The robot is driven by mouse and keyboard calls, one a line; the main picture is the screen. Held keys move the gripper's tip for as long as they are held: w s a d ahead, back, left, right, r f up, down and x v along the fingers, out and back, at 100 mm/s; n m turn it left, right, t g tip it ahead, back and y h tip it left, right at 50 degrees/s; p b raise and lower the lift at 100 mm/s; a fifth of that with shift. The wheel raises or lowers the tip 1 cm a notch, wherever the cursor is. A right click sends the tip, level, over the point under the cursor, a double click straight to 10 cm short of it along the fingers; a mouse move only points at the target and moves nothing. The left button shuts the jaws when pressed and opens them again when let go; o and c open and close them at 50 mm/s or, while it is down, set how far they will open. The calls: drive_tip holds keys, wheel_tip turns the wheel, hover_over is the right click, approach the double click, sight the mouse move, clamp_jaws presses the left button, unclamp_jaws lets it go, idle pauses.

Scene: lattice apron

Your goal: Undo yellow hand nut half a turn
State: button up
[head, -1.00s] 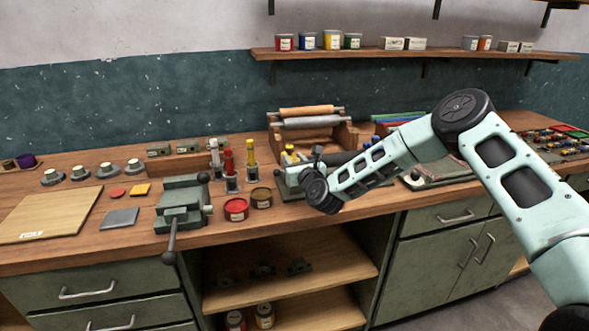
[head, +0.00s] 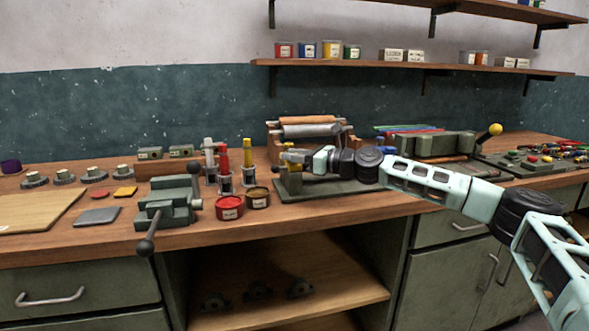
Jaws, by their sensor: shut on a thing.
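My gripper (head: 297,157) is at the left end of my arm, low over a small green-grey fixture (head: 345,188) on the workbench. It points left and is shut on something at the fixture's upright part. A small bit of yellow (head: 288,146) shows right at the fingers; I take it for the yellow hand nut. The fingers and my wrist cover most of it, so its turn angle cannot be read.
A roller stand (head: 310,128) is just behind the gripper. A vise (head: 167,205) is farther left. A yellow-knobbed lever (head: 495,130) stands at right.

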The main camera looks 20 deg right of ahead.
drive_tip(key=shift+w+d+n+g+y, duration=0.1)
drive_tip(key=shift+n+g+y, duration=0.75)
drive_tip(key=shift+g, duration=0.35)
drive_tip(key=shift+n+g+y+p, duration=0.35)
drive_tip(key=shift+n+g, duration=0.2)
drive_tip(key=shift+g, duration=0.45)
drive_tip(key=o, duration=1)
drive_tip(key=shift+c, duration=0.2)
drive_tip(key=b+v, duration=0.1)
drive_tip(key=v, duration=1.6)
drive_tip(key=shift+f, duration=0.2)
drive_tip(key=shift+d, duration=0.15)
